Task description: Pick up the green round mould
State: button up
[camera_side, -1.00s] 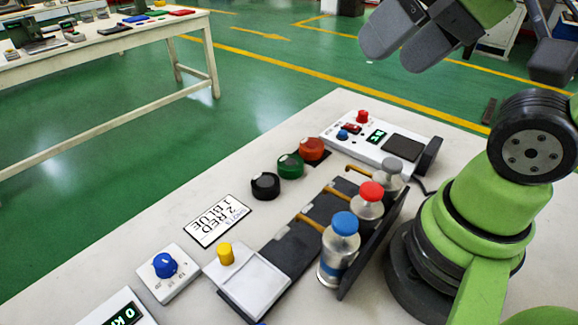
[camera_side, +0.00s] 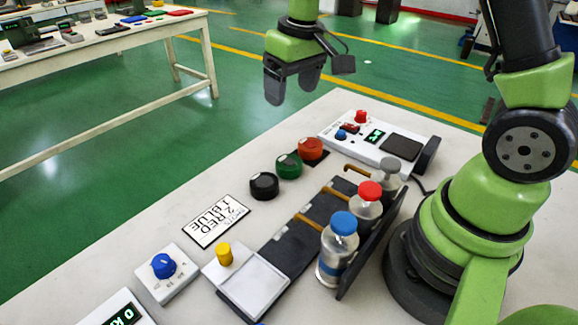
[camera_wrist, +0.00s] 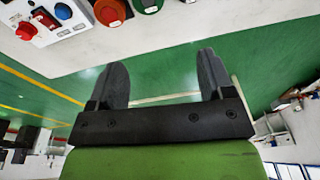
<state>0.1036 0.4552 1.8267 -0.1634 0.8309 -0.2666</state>
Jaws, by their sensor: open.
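The green round mould (camera_side: 289,166) sits on the white table between a black round mould (camera_side: 264,186) and a red-orange round mould (camera_side: 312,149) in the side view. In the wrist view the green mould (camera_wrist: 148,5) is cut by the top edge, beside the red-orange one (camera_wrist: 111,11). My gripper (camera_side: 291,90) is open and empty, in the air above and beyond the moulds, near the table's far edge. Its two dark fingers (camera_wrist: 164,80) are spread apart in the wrist view, with nothing between them.
A white panel (camera_side: 340,140) with knobs and a display stands behind the moulds. Bottles with blue (camera_side: 344,223), red (camera_side: 371,191) and grey caps stand at a dark rack on the right. A printed card (camera_side: 216,221) lies front left.

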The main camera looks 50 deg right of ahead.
jog(key=n+g, duration=0.1)
jog(key=g, duration=0.1)
send_over(287, 160)
jog(key=s, duration=0.1)
jog(key=f, duration=1.3)
jog(key=shift+a+f, duration=0.15)
jog(key=shift+a, duration=0.1)
jog(key=f, duration=0.5)
jog(key=shift+w+a+f, duration=0.1)
jog(key=shift+w+f, duration=0.1)
jog(key=shift+f, duration=0.15)
jog(key=shift+c, duration=0.2)
jog(key=c, duration=0.7)
